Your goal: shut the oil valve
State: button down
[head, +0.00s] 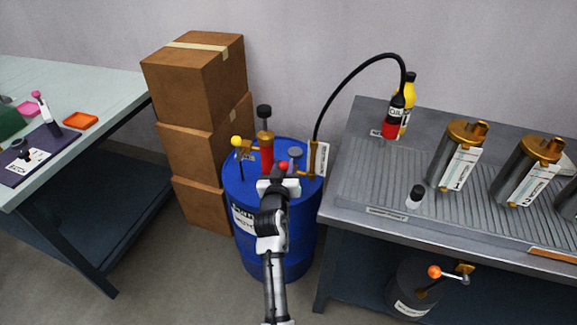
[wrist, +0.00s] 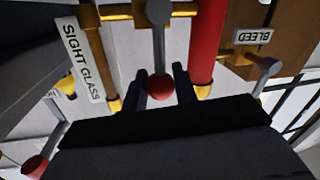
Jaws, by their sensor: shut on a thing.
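On the blue drum (head: 301,262), a lever with a red ball (head: 284,166) stands just beyond my gripper (head: 282,179). In the wrist view, a grey lever (wrist: 158,45) hangs from a brass pipe and ends in a red ball (wrist: 160,88). My gripper's two dark fingers (wrist: 161,83) are shut on this lever's ball, one on each side. No label on this lever can be read, so I cannot tell by label that it is the oil valve. The palm hides part of the drum top.
The red pump cylinder (wrist: 208,40) and the sight glass label (wrist: 82,58) flank the fingers. A BLEED label (wrist: 252,37) is close by. A yellow knob (head: 236,141) stands on the drum's left. Boxes (head: 190,155) stand left, a grey bench (head: 350,185) right.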

jog(key=shift+a, duration=0.1)
jog(key=c, duration=1.1)
grip_release()
jog(key=shift+c, duration=0.2)
jog(key=shift+s, duration=0.1)
jog(key=s+a+b, duration=0.1)
jog(key=s+b, duration=0.2)
jog(key=s, duration=1)
jog(key=shift+s+a+r, duration=0.25)
jog(key=shift+a+r, duration=0.15)
jog(key=shift+r, duration=0.05)
